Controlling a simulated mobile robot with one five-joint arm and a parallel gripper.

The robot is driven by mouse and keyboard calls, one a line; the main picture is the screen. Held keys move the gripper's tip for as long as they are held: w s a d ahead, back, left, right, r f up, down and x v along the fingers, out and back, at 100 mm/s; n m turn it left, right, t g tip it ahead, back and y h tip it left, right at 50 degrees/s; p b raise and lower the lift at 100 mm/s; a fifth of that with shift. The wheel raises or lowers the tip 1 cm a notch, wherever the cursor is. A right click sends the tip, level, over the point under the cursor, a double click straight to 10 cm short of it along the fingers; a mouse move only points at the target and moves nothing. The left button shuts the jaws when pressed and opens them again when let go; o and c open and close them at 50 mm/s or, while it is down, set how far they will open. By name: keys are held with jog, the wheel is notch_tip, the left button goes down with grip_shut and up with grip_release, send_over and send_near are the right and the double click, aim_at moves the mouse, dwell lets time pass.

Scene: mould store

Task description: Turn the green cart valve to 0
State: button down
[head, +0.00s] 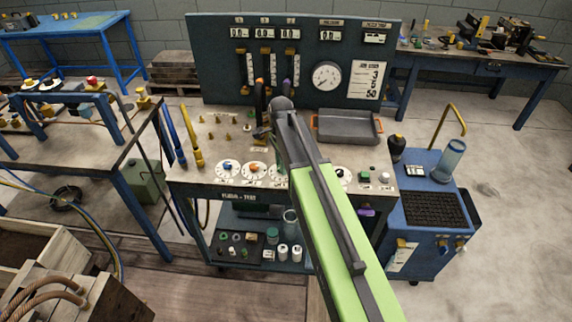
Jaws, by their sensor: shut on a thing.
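My gripper (264,132) is dark and small in the head view, over the worktop of the test bench (210,178). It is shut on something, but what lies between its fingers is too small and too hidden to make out. My own arm crosses the middle of the bench. A row of white dials with coloured knobs runs along the bench front, with a blue knob (227,167) and an orange knob (254,168) at the left. The arm hides part of this row. I cannot make out a green valve or its setting.
A grey tray (347,138) and a dark bottle (397,146) stand right of my arm. A blue cart (425,240) with a clear cylinder stands at the right. A gauge panel (220,62) rises behind the bench. Open floor (500,180) lies at the far right.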

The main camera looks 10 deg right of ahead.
jog(key=shift+s+a+n, duration=0.15)
jog(key=shift+s+n, duration=0.1)
jog(key=shift+n, duration=0.05)
jog(key=n, duration=1)
jog(key=shift+w, duration=0.1)
jog(key=n, duration=0.3)
jog(key=shift+n, duration=0.3)
jog(key=n, duration=0.3)
jog(key=shift+n, duration=0.3)
jog(key=n, duration=0.3)
jog(key=shift+n, duration=0.3)
jog(key=n, duration=0.6)
jog(key=shift+a+n, duration=0.1)
jog(key=shift+n, duration=0.3)
